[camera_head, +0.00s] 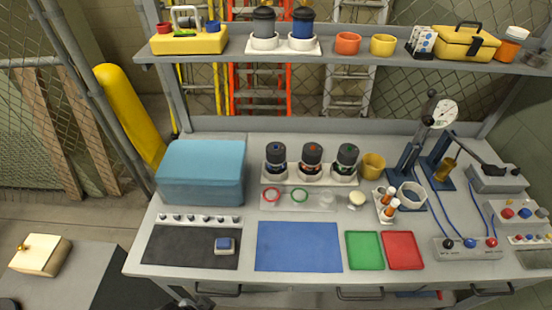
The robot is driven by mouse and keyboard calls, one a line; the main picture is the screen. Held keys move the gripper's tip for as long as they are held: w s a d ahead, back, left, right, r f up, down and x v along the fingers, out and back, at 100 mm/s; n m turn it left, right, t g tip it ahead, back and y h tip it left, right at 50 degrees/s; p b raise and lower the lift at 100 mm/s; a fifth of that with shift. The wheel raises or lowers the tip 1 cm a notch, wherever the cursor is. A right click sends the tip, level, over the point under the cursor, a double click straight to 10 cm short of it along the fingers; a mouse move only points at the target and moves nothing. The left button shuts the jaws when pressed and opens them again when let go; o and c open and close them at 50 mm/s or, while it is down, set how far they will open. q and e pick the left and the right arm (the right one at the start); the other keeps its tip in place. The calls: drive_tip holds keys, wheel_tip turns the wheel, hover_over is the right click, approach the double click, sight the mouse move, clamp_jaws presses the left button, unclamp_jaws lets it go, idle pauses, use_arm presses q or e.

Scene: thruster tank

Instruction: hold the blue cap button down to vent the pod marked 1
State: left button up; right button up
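Three dark pods with black caps stand in a white rack (310,178) at the back middle of the bench: a left pod (276,155), a middle pod (312,155) and a right pod (347,157). Their caps carry small coloured marks, red on the middle one and green on the right one. Two more pods, one black (263,24) and one with a blue body (302,24), stand on the shelf. No number 1 is legible on any. A blue button (470,243) sits on a grey box at the right. Neither gripper is in view.
A teal case (200,172) stands at the back left. A black mat (165,246) bears a small blue-topped block (225,245). A blue mat (298,262), green tray (364,237) and red tray (403,237) lie in front. A press with a gauge (444,114) stands back right.

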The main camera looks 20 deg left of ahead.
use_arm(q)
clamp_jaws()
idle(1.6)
